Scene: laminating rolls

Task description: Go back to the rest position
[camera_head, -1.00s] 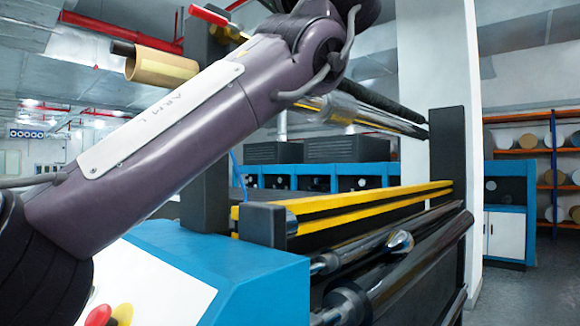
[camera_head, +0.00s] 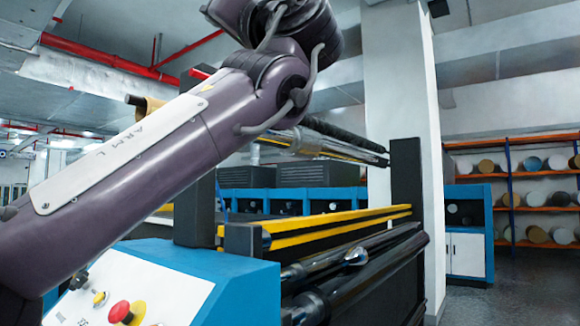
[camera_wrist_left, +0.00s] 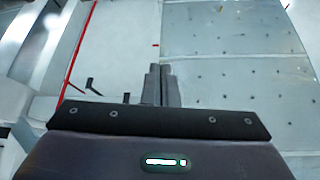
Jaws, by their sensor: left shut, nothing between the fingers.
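My left arm crosses the head view from the lower left to the top centre, and its gripper is outside that view. In the left wrist view my left gripper (camera_wrist_left: 160,85) is shut and empty, with its two dark fingers together against the ceiling. The laminating machine (camera_head: 330,240) stands behind and to the right of the arm, with yellow bars and dark shiny rollers. My arm hides part of the machine and its upper rolls. My right gripper is in neither view.
A blue control box (camera_head: 230,280) with a red emergency button (camera_head: 121,311) is at the lower left. A white pillar (camera_head: 405,75) stands behind the machine. Orange shelves (camera_head: 535,170) with several rolls are at the right. Open floor (camera_head: 520,295) lies at the lower right.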

